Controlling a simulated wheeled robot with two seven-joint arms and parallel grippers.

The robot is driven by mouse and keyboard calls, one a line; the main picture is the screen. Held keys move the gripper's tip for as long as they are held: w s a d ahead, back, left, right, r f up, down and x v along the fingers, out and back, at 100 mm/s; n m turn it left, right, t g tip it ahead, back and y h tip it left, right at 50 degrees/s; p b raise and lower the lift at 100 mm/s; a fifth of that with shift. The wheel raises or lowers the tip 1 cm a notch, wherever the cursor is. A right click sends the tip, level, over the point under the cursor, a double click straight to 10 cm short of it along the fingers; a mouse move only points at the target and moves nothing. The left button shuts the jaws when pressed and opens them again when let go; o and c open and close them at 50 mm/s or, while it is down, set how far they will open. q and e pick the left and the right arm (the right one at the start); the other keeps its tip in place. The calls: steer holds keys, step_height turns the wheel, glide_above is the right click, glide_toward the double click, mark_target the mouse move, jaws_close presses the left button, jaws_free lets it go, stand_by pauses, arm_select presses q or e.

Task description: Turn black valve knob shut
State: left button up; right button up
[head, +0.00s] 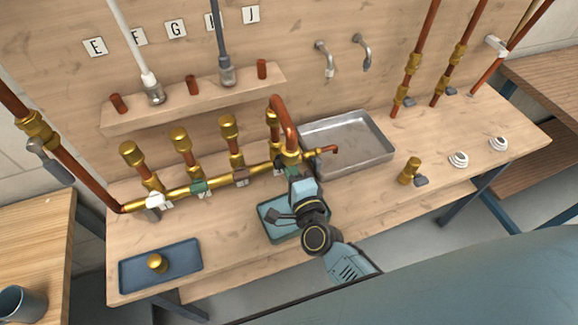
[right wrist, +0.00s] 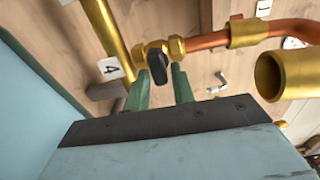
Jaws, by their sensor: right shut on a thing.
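The black valve knob (right wrist: 157,66) sits on a brass valve in the right wrist view, between the two green fingers of my right gripper (right wrist: 161,77). The gripper is shut on the knob. In the head view my right gripper (head: 294,178) reaches the right end of the brass manifold (head: 222,179) and hides most of the knob. A copper pipe (right wrist: 283,33) runs right from the valve in the wrist view. My left gripper is not in view.
Other manifold valves have white (head: 158,201), green (head: 201,187) and brown (head: 241,176) handles. A metal basin (head: 378,151) stands right of the gripper. A teal tray (head: 268,227) is under the gripper, and a blue tray (head: 190,262) is at front left.

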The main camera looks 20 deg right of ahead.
steer(key=o, duration=0.8)
steer(key=s, duration=0.6)
steer(key=s+b, duration=0.1)
steer(key=s, duration=0.6)
steer(key=shift+s+d, duration=0.2)
steer(key=shift+s, duration=0.05)
